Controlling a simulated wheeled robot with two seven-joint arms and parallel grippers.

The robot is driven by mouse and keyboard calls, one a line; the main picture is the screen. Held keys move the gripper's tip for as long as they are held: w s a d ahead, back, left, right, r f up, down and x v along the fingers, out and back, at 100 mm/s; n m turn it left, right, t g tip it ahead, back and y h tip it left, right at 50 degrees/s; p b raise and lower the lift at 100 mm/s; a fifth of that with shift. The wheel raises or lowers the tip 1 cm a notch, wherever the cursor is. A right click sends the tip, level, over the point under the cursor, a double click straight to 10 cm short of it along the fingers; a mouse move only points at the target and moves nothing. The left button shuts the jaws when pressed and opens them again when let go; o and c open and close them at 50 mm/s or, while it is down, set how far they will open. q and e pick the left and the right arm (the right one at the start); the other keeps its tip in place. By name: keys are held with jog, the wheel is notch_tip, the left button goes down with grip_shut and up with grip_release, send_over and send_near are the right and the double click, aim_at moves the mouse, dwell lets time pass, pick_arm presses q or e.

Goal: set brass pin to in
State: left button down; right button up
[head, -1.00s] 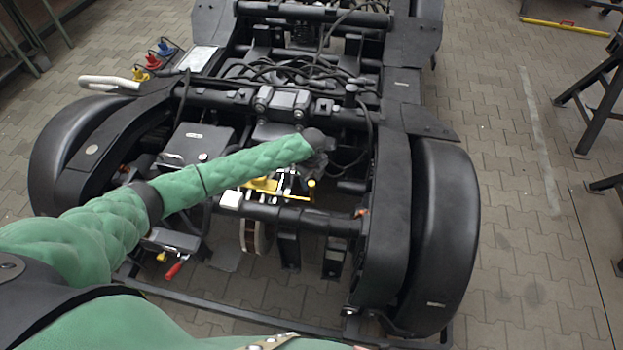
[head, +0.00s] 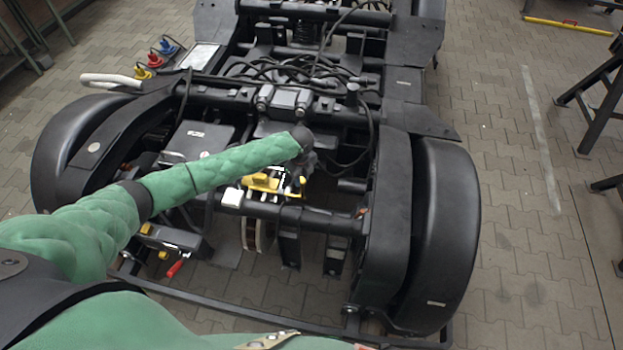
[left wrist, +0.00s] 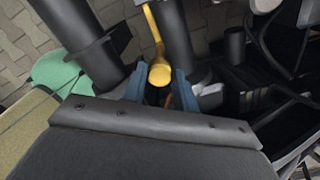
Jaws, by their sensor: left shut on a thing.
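The brass pin (left wrist: 159,71) shows in the left wrist view as a yellow rod with a rounded end, between the two blue-grey fingers of my left gripper (left wrist: 161,88). The gripper is shut on it. In the head view my left gripper (head: 303,164) is over the middle of the bogie's near end, partly hidden by my green forearm. A small yellow end of the pin (head: 302,180) shows just below it, right of a yellow bracket (head: 262,183). How deep the pin sits cannot be told. My right gripper is out of view.
The black bogie frame (head: 395,190) and a wheel guard (head: 445,220) stand to the right. A dark cross tube (head: 310,217) runs just in front of the gripper. Cables (head: 350,165) hang close on its right. Paved floor (head: 510,230) is open at the right.

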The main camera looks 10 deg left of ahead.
pick_arm(q)
jog(key=a, duration=0.5)
jog(key=c, duration=1.1)
grip_release()
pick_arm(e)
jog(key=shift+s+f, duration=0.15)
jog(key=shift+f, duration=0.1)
pick_arm(q)
notch_tip(320, 180, up, 8)
jog(key=b, duration=0.2)
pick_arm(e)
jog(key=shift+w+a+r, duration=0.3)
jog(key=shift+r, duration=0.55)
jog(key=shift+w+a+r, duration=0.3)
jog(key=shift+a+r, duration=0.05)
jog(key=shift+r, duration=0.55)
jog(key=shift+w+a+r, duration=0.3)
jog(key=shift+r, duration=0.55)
pick_arm(q)
jog(key=shift+f, duration=0.1)
